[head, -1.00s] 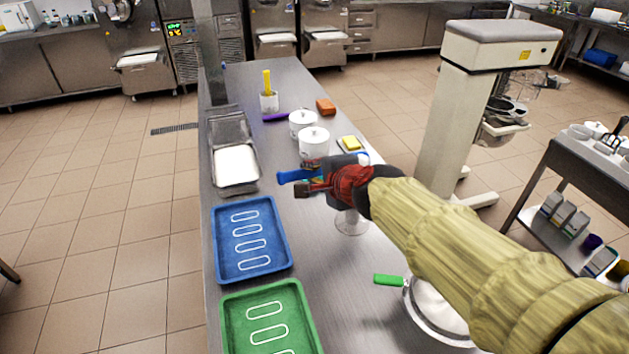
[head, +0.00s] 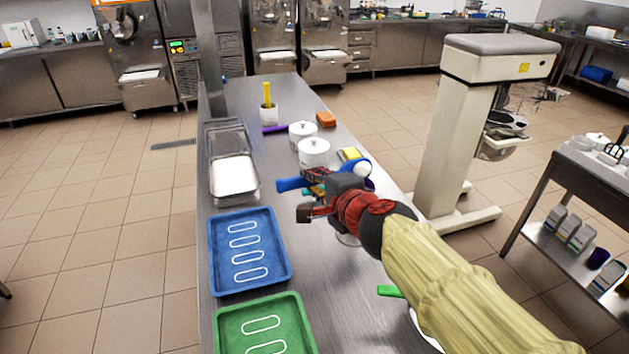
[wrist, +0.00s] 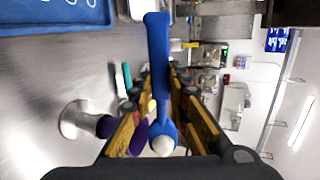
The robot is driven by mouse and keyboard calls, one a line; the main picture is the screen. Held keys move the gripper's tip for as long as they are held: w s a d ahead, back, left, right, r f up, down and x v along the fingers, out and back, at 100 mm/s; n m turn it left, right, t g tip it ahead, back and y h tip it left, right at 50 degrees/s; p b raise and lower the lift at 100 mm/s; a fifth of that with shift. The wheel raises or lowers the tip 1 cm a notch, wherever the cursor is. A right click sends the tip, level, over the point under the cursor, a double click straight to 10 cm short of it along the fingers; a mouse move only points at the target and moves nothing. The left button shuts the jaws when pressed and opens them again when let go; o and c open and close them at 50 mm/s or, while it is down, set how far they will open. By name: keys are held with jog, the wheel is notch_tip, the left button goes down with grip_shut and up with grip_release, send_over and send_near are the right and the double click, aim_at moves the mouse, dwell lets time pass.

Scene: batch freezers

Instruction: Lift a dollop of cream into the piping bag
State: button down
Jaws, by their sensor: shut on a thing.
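My gripper (head: 318,188) is shut on a blue spoon; its handle (head: 290,184) sticks out to the left. A round white dollop of cream (head: 362,168) sits in the spoon's bowl, to the right of the gripper. In the wrist view, the blue handle (wrist: 158,50) runs between the fingers of my gripper (wrist: 160,88), and the cream (wrist: 162,146) shows at the near end. A purple piece (head: 369,185), perhaps the piping bag, shows behind the gripper, mostly hidden.
A blue tray (head: 217,252) and a green tray (head: 222,330) lie along the left counter edge. A steel pan (head: 213,190) with white contents is behind them. White lidded pots (head: 314,152) and a yellow sponge (head: 350,153) stand beyond the gripper. A green handle (head: 390,291) pokes out beside my arm.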

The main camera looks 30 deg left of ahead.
jog(key=shift+r+y, duration=0.1)
jog(key=shift+y, duration=0.2)
jog(key=shift+d+f+t+y, duration=0.1)
jog(key=shift+f+t+y, duration=0.35)
jog(key=shift+t+y, duration=0.2)
jog(key=shift+d, duration=0.1)
dwell(1.3)
